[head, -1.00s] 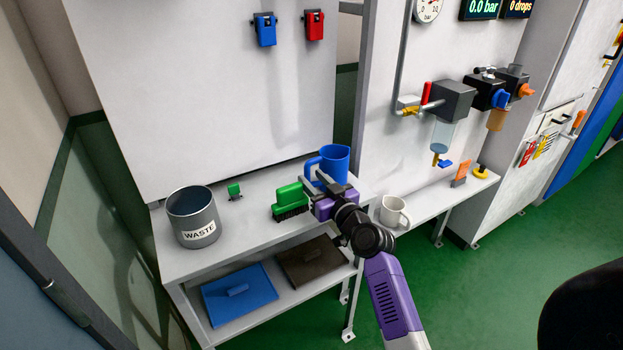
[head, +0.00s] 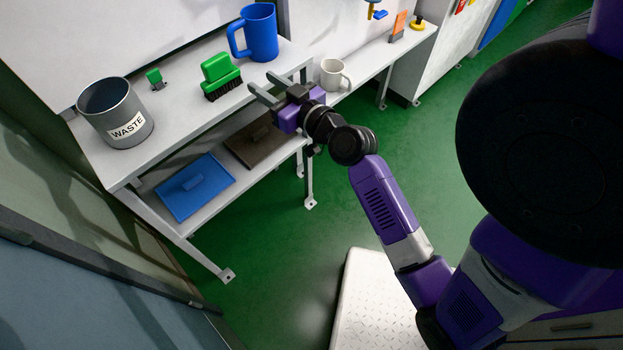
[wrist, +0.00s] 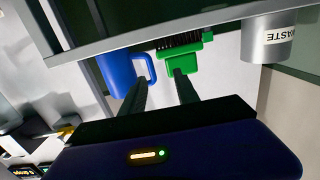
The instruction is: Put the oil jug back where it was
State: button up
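The blue oil jug (head: 259,33) stands upright on the bench top at its right back end, its handle toward the left. It also shows in the wrist view (wrist: 117,72), left of the fingers' tips. My gripper (head: 282,86) is open and empty in front of the bench's front edge, nearer to me than the jug. Its two fingers are apart, with nothing between them, and do not touch the jug.
A green brush (head: 219,72) stands left of the jug, a small green item (head: 155,79) and a grey waste bin (head: 117,112) further left. A white mug (head: 333,74) stands on the right ledge. Blue (head: 194,187) and brown (head: 252,142) trays lie on the lower shelf.

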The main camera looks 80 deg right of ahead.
jog(key=s+a+f+n+y, duration=0.1)
jog(key=s+a+f+y, duration=0.2)
jog(key=a, duration=0.7)
jog(key=s+a+f+n+y, duration=0.1)
jog(key=s+a+f, duration=0.35)
jog(key=a, duration=0.55)
jog(key=s+a+r+n+y, duration=0.4)
jog(key=s+a+r+y, duration=0.1)
jog(key=s+a, duration=0.6)
jog(key=shift+a, duration=0.2)
jog(key=shift+r+p, duration=0.4)
jog(key=shift+r, duration=0.05)
